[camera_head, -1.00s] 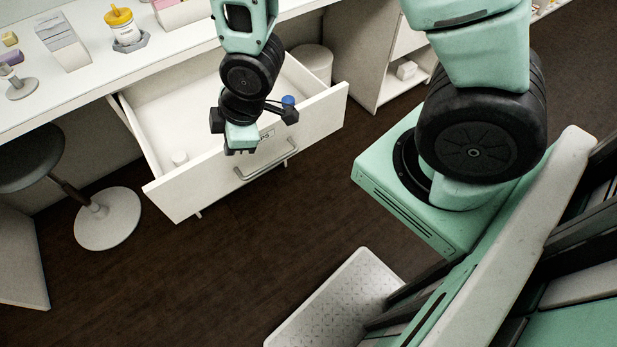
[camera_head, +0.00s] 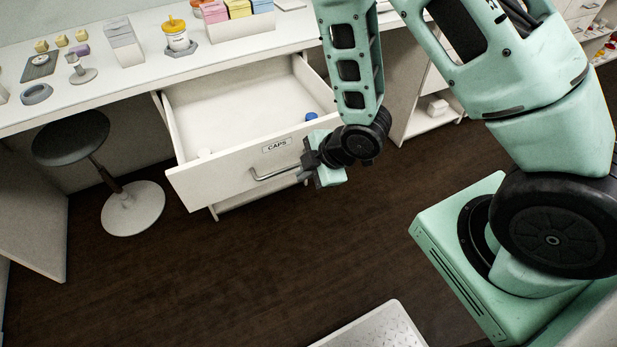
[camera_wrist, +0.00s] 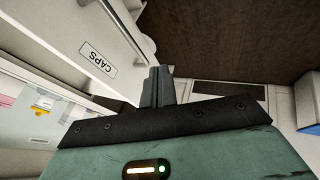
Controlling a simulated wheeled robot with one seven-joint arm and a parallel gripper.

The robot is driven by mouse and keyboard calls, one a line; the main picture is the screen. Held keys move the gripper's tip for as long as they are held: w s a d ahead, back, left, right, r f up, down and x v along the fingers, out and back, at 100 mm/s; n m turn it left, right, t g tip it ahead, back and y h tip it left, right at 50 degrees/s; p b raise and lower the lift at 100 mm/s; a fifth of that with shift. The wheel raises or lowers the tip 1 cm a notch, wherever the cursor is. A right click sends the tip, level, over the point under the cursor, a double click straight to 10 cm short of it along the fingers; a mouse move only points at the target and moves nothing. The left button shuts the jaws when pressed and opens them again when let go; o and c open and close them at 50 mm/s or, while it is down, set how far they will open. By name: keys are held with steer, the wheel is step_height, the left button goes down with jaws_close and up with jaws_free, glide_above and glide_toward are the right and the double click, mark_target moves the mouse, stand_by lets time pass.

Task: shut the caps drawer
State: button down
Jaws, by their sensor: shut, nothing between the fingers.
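The caps drawer (camera_head: 235,170) is pulled out from under the white counter, its front marked CAPS with a bar handle (camera_head: 272,172). In the wrist view the shut fingers (camera_wrist: 157,86) are beside the drawer front (camera_wrist: 75,35), with the CAPS label in sight.
A round stool (camera_head: 132,207) stands left of the drawer. An open shelf (camera_head: 428,118) is to the right. The dark floor before the drawer is clear.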

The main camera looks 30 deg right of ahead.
steer(key=w+a+f+p, duration=0.2)
steer(key=w+f, duration=0.5)
steer(key=shift+a, duration=0.35)
steer(key=shift+w, duration=0.1)
